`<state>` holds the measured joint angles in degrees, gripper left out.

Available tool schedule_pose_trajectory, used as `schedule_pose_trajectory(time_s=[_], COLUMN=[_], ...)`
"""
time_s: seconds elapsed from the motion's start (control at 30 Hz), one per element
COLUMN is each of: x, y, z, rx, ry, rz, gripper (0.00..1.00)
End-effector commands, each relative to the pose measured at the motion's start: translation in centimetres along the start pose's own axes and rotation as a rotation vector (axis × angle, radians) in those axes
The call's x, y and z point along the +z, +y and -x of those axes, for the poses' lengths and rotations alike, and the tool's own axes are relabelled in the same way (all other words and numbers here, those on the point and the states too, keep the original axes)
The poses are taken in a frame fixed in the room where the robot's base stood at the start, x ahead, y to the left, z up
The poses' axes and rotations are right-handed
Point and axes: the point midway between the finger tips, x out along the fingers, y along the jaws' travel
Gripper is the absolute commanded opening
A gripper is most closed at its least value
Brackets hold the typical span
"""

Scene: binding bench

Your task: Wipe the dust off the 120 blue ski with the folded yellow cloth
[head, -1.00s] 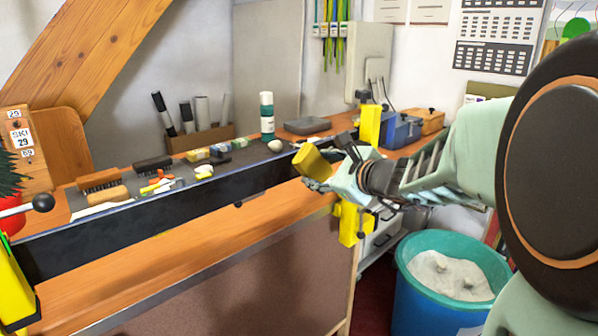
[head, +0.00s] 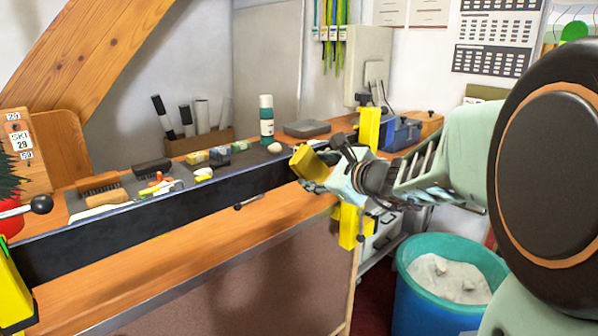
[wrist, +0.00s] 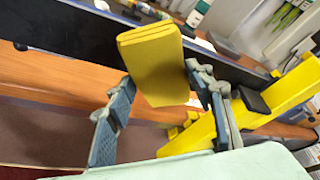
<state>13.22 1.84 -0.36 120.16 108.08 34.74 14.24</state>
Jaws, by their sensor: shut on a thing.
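The ski (head: 150,219) is a long dark bar with a bluish upper edge, running across the bench on its side. It also shows as a dark band in the wrist view (wrist: 65,30). Yellow vises (head: 369,126) hold it near both ends. The folded yellow cloth (head: 307,161) is a thick layered pad near the ski's right part; it fills the middle of the wrist view (wrist: 152,70). My gripper (head: 318,172) is shut on the cloth, one finger on each side. I cannot tell whether the cloth touches the ski. Dust is not clearly visible.
Behind the ski lie brushes (head: 98,183), small wax blocks (head: 196,158) and a green-white bottle (head: 266,119). A blue bin (head: 424,299) is on the floor at right. The bench front (head: 190,250) is mostly clear.

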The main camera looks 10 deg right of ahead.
Motion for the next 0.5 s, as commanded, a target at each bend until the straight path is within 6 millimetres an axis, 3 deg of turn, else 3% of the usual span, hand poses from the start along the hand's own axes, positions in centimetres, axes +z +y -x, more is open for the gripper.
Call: schedule_pose_trajectory(time_s=[0.5], x=[0.43], y=[-0.01], z=[-0.94], rx=[-0.001], ry=[-0.001], rz=[0.0], gripper=[0.29])
